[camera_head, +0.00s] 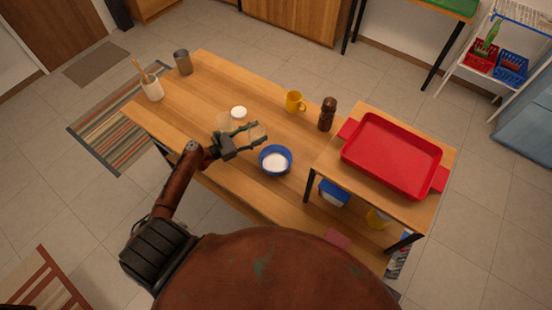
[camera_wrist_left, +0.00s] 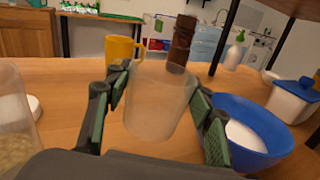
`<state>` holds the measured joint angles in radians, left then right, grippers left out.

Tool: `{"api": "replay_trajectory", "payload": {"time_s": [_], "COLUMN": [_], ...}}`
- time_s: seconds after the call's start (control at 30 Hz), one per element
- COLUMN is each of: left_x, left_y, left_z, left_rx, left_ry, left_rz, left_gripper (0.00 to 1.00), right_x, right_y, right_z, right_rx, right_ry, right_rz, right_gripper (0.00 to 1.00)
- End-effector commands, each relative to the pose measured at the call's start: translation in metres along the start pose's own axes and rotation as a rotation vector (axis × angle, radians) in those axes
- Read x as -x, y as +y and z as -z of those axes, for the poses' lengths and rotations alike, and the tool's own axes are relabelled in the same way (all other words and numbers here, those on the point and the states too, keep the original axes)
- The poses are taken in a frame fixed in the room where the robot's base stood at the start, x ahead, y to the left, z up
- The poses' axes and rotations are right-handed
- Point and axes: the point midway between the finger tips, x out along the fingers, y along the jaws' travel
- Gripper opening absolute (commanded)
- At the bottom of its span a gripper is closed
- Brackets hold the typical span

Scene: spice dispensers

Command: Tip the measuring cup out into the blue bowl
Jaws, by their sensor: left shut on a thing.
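The measuring cup (camera_wrist_left: 160,105) is a clear, frosted-looking vessel between the fingers of my left gripper (camera_head: 260,136). The gripper is shut on it, with one finger on each side in the left wrist view. The cup looks roughly upright there, and I cannot tell what is inside it. The cup is faint in the head view. The blue bowl (camera_head: 286,153) sits on the wooden table just to the right of and nearer than the gripper. It holds something white, and it also shows at the right of the left wrist view (camera_wrist_left: 265,150). My right gripper is not in view.
A clear jar (camera_wrist_left: 14,125) and a white lid (camera_head: 238,112) are beside the gripper. A yellow mug (camera_head: 294,102) and a brown grinder (camera_head: 327,114) stand behind the bowl. A raised stand (camera_head: 345,203) with a red tray (camera_head: 395,151) is right.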

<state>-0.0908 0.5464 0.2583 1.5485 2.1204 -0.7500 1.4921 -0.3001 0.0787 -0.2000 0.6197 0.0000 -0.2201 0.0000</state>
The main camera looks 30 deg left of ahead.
Motion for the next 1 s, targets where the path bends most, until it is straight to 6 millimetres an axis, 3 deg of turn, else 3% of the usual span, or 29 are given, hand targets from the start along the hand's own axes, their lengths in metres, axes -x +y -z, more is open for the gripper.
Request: {"api": "replay_trajectory", "payload": {"time_s": [0.23, 0.63, 1.0], "left_x": [0.001, 0.001, 0.001], "left_y": [0.007, 0.011, 0.01], "left_z": [-0.002, -0.046, -0.046], "left_rx": [0.085, 0.085, 0.086], "left_ry": [-0.009, -0.009, -0.008], "left_rz": [0.001, 0.001, 0.003], "left_gripper": [0.2, 0.2, 0.2], "right_x": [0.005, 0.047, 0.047], "right_y": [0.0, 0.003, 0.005], "right_z": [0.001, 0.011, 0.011], "right_rx": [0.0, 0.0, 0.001], "right_ry": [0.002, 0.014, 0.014], "right_rz": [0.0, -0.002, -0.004], "right_gripper": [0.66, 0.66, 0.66]}}
